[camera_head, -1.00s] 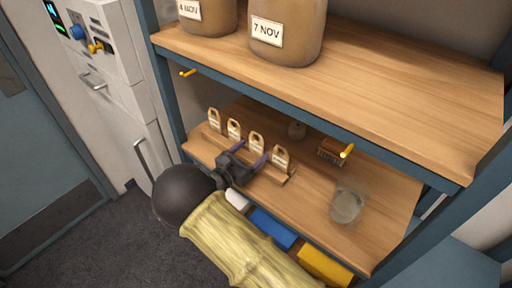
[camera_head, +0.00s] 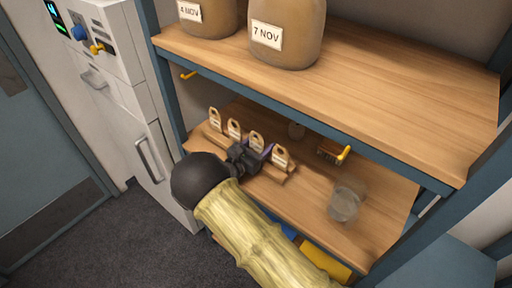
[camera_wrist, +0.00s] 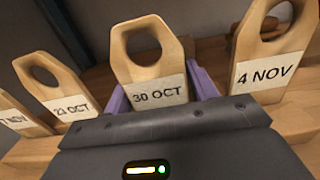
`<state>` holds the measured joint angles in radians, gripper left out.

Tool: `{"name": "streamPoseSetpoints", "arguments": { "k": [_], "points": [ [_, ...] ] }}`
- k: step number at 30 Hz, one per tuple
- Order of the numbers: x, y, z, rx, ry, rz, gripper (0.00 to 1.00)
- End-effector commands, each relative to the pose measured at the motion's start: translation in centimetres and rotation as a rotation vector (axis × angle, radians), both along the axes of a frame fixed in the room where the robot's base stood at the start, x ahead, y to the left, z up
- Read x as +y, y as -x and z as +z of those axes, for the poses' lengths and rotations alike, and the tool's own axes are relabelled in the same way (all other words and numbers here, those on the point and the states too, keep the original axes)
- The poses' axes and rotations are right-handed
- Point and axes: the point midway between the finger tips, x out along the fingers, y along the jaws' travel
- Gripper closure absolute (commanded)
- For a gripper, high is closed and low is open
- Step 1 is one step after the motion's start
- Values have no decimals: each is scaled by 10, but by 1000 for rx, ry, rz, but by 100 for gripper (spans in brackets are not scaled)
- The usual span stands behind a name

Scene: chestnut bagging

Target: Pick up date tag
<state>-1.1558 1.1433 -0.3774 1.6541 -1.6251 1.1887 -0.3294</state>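Several wooden date tags with round holes stand in a row on a wooden rack (camera_head: 262,171) on the lower shelf. My gripper (camera_head: 257,153) is low at the row. Its purple fingers stand on either side of the 30 OCT tag, apart, also seen in the wrist view (camera_wrist: 160,90). Whether they touch it is hard to tell.
The upper shelf (camera_head: 400,120) overhangs the tags and holds jars labelled 4 NOV (camera_head: 208,18) and 7 NOV (camera_head: 287,35). A glass (camera_head: 344,203) and a small brown block (camera_head: 329,151) are to the right.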

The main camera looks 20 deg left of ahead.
Motion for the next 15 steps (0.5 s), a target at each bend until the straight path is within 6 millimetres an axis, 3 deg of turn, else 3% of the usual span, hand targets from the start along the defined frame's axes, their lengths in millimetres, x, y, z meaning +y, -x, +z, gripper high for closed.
{"name": "streamPoseSetpoints", "arguments": {
  "k": [1,3,15],
  "points": [
    [1,0,0,0,0,2,53],
    [2,1,0,0,0,3,66],
    [3,1,5,-1,-2,5,66]
  ]
}}
